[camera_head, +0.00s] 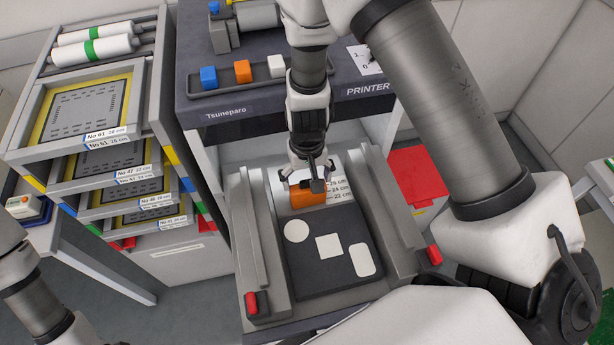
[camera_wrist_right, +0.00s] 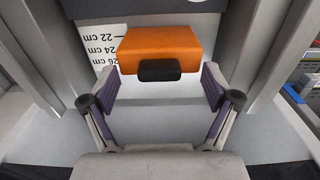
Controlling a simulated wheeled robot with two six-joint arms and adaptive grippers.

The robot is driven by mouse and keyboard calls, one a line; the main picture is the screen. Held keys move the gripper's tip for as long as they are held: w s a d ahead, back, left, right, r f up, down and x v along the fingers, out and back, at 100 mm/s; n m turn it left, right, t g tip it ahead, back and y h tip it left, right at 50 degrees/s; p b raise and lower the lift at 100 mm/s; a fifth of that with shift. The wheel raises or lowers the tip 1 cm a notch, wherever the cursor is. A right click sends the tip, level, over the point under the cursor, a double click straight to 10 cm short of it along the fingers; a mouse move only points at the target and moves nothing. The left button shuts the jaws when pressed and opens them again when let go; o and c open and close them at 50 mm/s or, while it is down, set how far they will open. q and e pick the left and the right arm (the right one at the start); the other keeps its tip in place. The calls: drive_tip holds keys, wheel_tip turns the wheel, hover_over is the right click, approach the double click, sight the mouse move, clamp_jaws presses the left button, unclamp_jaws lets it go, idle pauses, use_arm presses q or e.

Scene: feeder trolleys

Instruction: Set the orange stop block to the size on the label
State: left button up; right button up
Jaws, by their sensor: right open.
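The orange stop block (camera_head: 309,195) sits on the rail of the grey feeder trolley (camera_head: 247,240), with a black knob on its near side in the right wrist view (camera_wrist_right: 160,45). A printed scale (camera_wrist_right: 106,45) beside it reads 22, 24 and 26 cm; I cannot tell exactly which mark the block is set to. My right gripper (camera_head: 312,180) is over the block; in the wrist view its open fingers (camera_wrist_right: 160,88) stand either side, short of the block. Size labels (camera_head: 108,133) hang on the stacked frames at left; the top ones seem to read No 61, digits blurred. My left gripper is out of view.
A dark mat (camera_head: 318,268) with white circle, square and rounded shapes lies in front of the block. Raised side rails flank it, with red end caps (camera_head: 252,302). The dark printer table (camera_head: 285,103) with blue, orange and white cubes stands behind. A red panel (camera_head: 415,172) is at right.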

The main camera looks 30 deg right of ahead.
drive_tip(key=shift+r+p, duration=2.8)
drive_tip(key=shift+r, duration=0.35)
drive_tip(key=shift+f, duration=0.1)
